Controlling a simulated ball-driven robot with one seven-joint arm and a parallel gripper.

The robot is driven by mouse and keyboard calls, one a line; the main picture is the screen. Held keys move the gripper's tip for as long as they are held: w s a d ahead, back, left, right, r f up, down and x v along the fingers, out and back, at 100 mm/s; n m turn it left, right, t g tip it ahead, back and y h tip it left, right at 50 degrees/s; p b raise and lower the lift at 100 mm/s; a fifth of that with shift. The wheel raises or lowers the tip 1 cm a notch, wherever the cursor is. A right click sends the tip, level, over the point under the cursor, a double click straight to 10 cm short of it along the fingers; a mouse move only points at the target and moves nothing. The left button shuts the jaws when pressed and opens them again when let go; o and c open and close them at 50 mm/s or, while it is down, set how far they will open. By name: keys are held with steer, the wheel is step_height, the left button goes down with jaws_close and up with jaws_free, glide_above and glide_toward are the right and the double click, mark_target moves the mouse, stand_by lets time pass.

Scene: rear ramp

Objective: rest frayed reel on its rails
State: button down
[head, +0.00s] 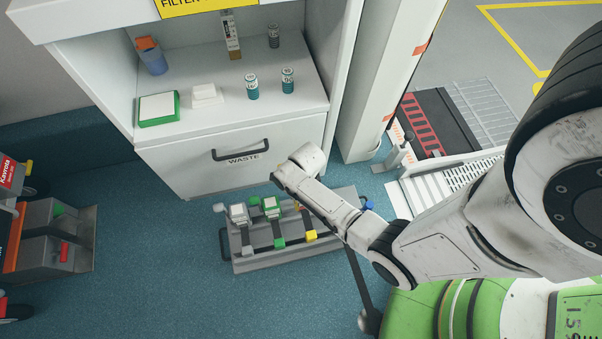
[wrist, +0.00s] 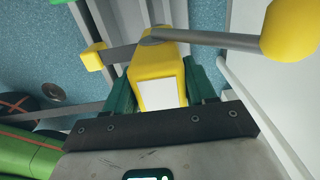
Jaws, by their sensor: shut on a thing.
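My gripper (wrist: 163,88) has its dark green fingers shut on a yellow reel (wrist: 157,64) with a white label. A grey strap and a rod with a yellow knob (wrist: 289,28) extend from the reel. I cannot see fraying, so I cannot tell whether this is the frayed reel. In the head view, my forearm hides the gripper and most of the held reel, above the right part of a grey rack (head: 246,262). A grey-white reel (head: 238,213) and a green reel (head: 271,207) sit on the rack, with straps running forward. Contact between the held reel and rails is unclear.
A white cabinet with a WASTE drawer (head: 240,158) stands behind the rack. Its shelf holds several small items. A grey cart (head: 55,232) is at the left. A ramp (head: 440,120) lies at the right. Blue floor (head: 160,270) is clear left of the rack.

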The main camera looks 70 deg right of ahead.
steer(key=shift+f+b, duration=1.5)
steer(key=shift+f, duration=0.7)
steer(key=shift+c, duration=1.4)
jaws_free()
step_height(320, 180, up, 11)
steer(key=p, duration=0.5)
steer(key=shift+s+f+p, duration=0.1)
steer(key=shift+p, duration=0.25)
